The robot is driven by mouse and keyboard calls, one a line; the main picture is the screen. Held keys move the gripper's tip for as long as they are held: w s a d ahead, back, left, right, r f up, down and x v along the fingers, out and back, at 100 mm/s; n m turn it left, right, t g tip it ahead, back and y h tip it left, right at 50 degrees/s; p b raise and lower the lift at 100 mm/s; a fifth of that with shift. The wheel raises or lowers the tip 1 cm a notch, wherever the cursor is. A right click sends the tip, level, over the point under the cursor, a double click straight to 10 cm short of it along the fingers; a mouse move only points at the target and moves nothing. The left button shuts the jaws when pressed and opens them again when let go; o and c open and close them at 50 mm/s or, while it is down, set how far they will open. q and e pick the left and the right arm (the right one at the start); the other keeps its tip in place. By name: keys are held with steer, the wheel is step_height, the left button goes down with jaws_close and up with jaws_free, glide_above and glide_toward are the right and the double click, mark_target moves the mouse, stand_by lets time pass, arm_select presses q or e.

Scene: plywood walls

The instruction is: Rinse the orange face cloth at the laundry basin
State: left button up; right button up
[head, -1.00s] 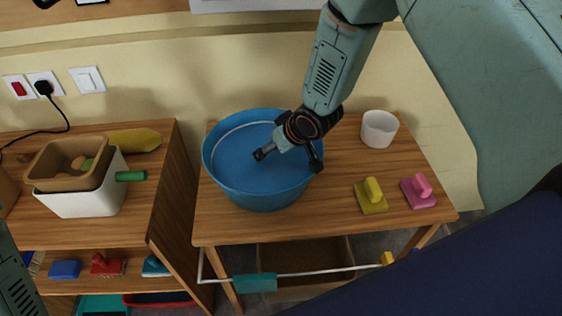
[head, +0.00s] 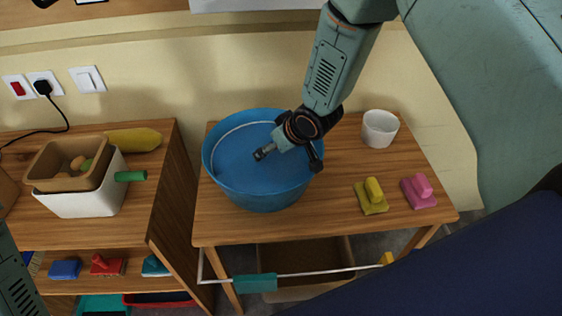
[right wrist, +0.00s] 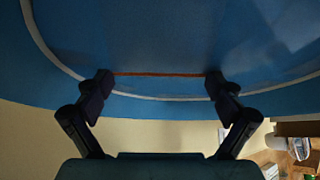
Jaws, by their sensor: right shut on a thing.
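The blue laundry basin (head: 225,185) stands on the wooden table, with a pale line round its inside. My right gripper (head: 288,160) is down inside the basin, towards its right side. In the right wrist view, the orange face cloth (right wrist: 160,74) shows as a thin orange strip stretched between the two fingertips of the gripper (right wrist: 160,84), which is shut on it. The rest of the cloth is hidden, and it cannot be made out in the head view. My left gripper is out of view.
A white cup (head: 379,129), a yellow brush (head: 372,197) and a pink brush (head: 419,191) stand right of the basin. A rail with a teal cloth (head: 255,283) runs along the front. A shelf with a white bin (head: 80,203) stands left.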

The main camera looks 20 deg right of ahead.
steer(key=shift+s+r, duration=0.1)
steer(key=shift+r, duration=0.1)
step_height(320, 180, up, 14)
steer(key=p, duration=1.3)
stand_by(0.3)
steer(key=shift+r+p, duration=0.1)
steer(key=shift+p, duration=0.2)
stand_by(1.7)
step_height(320, 180, up, 4)
steer(key=p, duration=0.2)
steer(key=shift+p, duration=0.4)
stand_by(0.5)
